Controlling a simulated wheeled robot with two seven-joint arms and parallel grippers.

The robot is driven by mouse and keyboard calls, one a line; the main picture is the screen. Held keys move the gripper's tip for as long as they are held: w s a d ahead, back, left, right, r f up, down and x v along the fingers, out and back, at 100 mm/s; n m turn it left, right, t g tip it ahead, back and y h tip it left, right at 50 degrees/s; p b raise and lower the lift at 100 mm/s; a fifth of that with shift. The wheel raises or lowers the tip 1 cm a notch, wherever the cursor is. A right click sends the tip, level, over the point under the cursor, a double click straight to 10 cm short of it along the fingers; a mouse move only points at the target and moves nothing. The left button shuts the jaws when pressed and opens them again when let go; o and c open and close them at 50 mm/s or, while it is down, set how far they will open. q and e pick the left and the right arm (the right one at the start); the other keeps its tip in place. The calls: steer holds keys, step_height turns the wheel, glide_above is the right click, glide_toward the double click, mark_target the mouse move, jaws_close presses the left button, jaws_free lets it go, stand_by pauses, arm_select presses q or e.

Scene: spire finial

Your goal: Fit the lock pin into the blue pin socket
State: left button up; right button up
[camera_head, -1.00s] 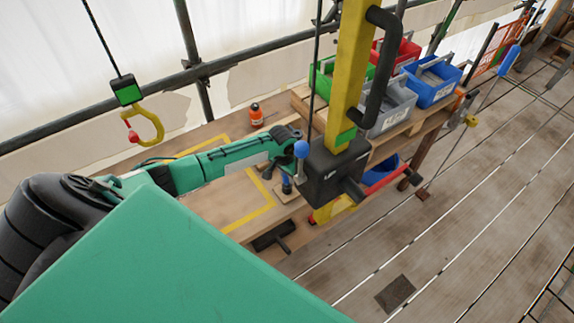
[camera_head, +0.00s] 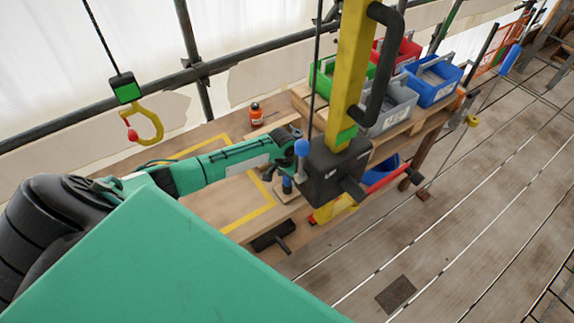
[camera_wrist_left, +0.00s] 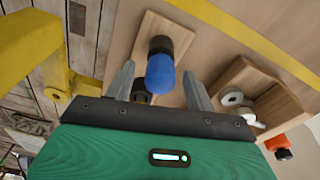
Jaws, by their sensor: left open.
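A blue-capped, black-collared piece that looks like the lock pin (camera_wrist_left: 160,72) stands on a small wooden block (camera_wrist_left: 150,30) on the bench. It also shows in the head view as a small blue shape (camera_head: 287,185) just under the end of my left arm. My left gripper (camera_wrist_left: 158,78) is open, its two fingers on either side of the blue cap, with no clear contact. In the head view the left gripper (camera_head: 283,172) is partly hidden by its own wrist. A blue ball (camera_head: 302,147) is beside a black box on the yellow post. I cannot clearly identify the blue pin socket.
The yellow post (camera_head: 352,60) with its black box (camera_head: 335,172) stands right of my left gripper. An orange bottle (camera_head: 256,114) and an open wooden box (camera_wrist_left: 245,90) with rolls are on the bench. Bins line the back right. A yellow hook (camera_head: 148,125) hangs at left.

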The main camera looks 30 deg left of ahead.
arm_select(q)
steer(key=shift+r, duration=0.1)
step_height(320, 180, up, 14)
steer(key=s+b, duration=0.1)
steer(key=b, duration=0.2)
steer(key=shift+s+a+f, duration=0.15)
steer(key=shift+s+f, duration=0.1)
steer(key=shift+s, duration=0.05)
